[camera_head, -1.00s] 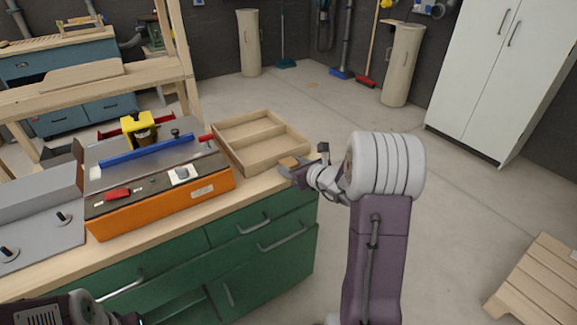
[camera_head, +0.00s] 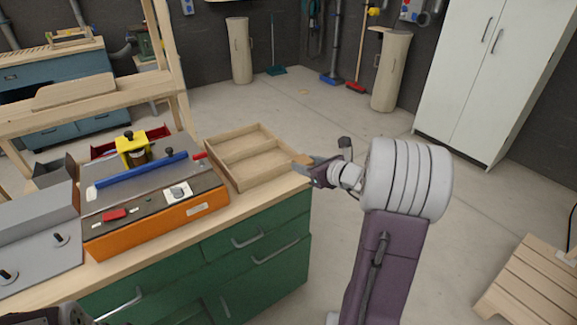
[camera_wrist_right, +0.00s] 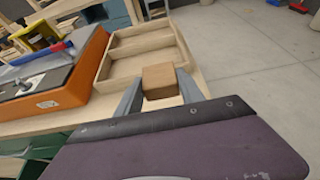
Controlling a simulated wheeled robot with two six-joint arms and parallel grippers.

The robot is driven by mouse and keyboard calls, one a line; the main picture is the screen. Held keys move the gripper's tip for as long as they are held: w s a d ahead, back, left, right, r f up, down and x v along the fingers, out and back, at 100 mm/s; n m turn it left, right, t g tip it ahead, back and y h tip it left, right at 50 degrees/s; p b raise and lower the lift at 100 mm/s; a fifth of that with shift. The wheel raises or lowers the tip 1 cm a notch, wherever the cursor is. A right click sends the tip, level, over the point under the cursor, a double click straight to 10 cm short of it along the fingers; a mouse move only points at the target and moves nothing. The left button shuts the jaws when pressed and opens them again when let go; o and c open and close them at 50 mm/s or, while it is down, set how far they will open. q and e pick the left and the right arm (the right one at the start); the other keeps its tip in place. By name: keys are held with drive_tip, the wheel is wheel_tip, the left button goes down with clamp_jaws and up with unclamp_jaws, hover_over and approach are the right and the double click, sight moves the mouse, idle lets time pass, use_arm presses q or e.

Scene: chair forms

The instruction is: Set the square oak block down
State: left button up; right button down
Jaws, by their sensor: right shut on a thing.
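The square oak block (camera_wrist_right: 158,81) is a small brown wooden block held between the two fingers of my right gripper (camera_wrist_right: 160,92) in the right wrist view. In the head view my right gripper (camera_head: 306,168) is at the right end of the green workbench, and the block (camera_head: 301,160) shows at its fingertips. It is beside the front right corner of the divided wooden tray. I cannot tell whether the block touches the bench top or is above it. Part of my left arm shows at the bottom left of the head view; its gripper is out of view.
The wooden tray (camera_head: 290,164) with compartments sits at the bench's right end. An orange router table (camera_head: 150,222) with a blue fence stands left of it. A narrow strip of bench top (camera_head: 250,198) is bare in front of the tray.

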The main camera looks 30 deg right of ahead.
use_arm(q)
drive_tip(key=shift+r+p, duration=0.5)
drive_tip(key=shift+r, duration=0.35)
use_arm(e)
drive_tip(key=s+d+r, duration=0.2)
drive_tip(key=s+d, duration=0.1)
drive_tip(key=shift+s+d+r, duration=0.1)
drive_tip(key=shift+s+r, duration=0.15)
drive_tip(key=shift+r, duration=0.15)
